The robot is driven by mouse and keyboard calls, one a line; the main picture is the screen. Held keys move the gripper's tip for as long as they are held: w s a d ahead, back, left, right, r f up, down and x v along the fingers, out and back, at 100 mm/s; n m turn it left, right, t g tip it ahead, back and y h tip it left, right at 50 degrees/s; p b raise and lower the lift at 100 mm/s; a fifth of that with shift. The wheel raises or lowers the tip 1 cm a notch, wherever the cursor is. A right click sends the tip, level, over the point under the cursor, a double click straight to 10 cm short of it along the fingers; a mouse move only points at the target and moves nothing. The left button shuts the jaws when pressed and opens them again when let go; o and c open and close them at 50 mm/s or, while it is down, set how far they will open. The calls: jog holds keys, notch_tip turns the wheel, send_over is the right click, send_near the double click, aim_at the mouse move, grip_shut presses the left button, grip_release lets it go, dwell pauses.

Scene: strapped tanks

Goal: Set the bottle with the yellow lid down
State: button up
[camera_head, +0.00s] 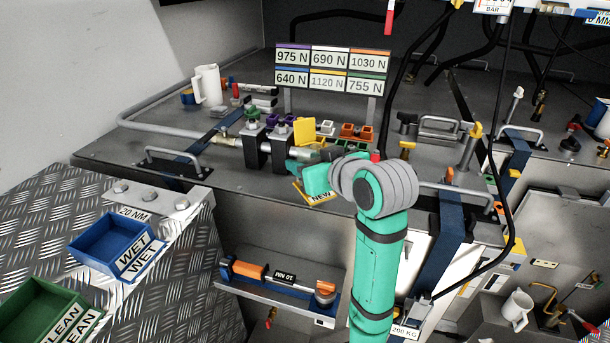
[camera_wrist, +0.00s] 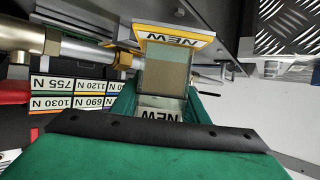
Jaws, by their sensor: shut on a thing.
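In the wrist view, my green fingers (camera_wrist: 165,104) are shut on a tan, boxy body (camera_wrist: 166,75), which I take to be the bottle. My gripper and arm hide most of the bottle in the head view.
A board of force labels (camera_head: 330,71) stands behind. Black clamp blocks with a metal fitting (camera_head: 266,147) and an upright yellow panel (camera_head: 304,131) are close by my gripper. A blue WET tray (camera_head: 112,240) and a green CLEAN tray (camera_head: 38,308) lie at the left. A white mug (camera_head: 207,84) stands at the back left.

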jog(key=shift+w+a+f, duration=0.15)
jog(key=shift+w+f, duration=0.15)
jog(key=shift+f, duration=0.1)
jog(key=shift+w+f, duration=0.15)
jog(key=shift+f, duration=1.5)
jog(key=shift+f, duration=0.15)
jog(key=o, duration=1.4)
jog(key=shift+r, duration=0.25)
jog(key=v, duration=1.2)
jog(key=shift+f, duration=0.15)
